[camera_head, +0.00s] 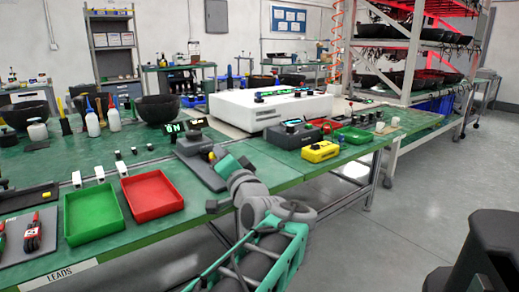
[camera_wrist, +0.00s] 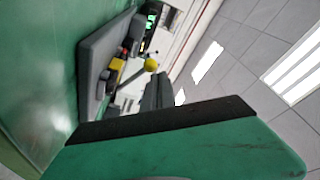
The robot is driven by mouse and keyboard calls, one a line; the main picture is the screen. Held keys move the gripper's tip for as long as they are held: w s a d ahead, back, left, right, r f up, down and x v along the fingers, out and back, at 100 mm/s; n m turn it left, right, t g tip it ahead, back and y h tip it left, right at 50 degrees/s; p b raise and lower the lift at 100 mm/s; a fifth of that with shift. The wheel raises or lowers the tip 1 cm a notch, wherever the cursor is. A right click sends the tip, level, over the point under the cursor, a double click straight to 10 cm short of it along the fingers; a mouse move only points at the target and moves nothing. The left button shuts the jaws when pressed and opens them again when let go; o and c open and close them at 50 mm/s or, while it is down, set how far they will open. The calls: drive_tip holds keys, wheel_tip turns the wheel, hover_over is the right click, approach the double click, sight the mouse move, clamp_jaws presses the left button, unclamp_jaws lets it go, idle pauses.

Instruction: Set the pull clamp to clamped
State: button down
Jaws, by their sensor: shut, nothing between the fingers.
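The pull clamp appears to be the dark fixture on a grey base plate (camera_head: 207,172) at the table's front edge in the head view, partly hidden by my gripper. In the wrist view the grey plate (camera_wrist: 97,62) looks tilted, with a yellow block, dark parts and a yellow ball knob (camera_wrist: 151,65) on a short rod. Whether the clamp is clamped cannot be told. My gripper (camera_head: 229,163) is beside the fixture, just to its right, shut and empty. Its large green finger with a black pad (camera_wrist: 165,122) fills the lower wrist view.
A red tray (camera_head: 152,194) and a green tray (camera_head: 92,213) lie left of the fixture. A lit display (camera_head: 184,127) stands behind it. A yellow device (camera_head: 320,152) and a white instrument box (camera_head: 270,109) are to the right. Open floor lies in front at right.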

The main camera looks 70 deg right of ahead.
drive_tip(key=s+a+r+p, duration=0.1)
drive_tip(key=s+a+p, duration=0.2)
drive_tip(key=s+a, duration=0.3)
drive_tip(key=s, duration=0.3)
drive_tip(key=shift+s+a+r, duration=0.15)
drive_tip(key=shift+s+r, duration=0.05)
drive_tip(key=shift+s, duration=0.15)
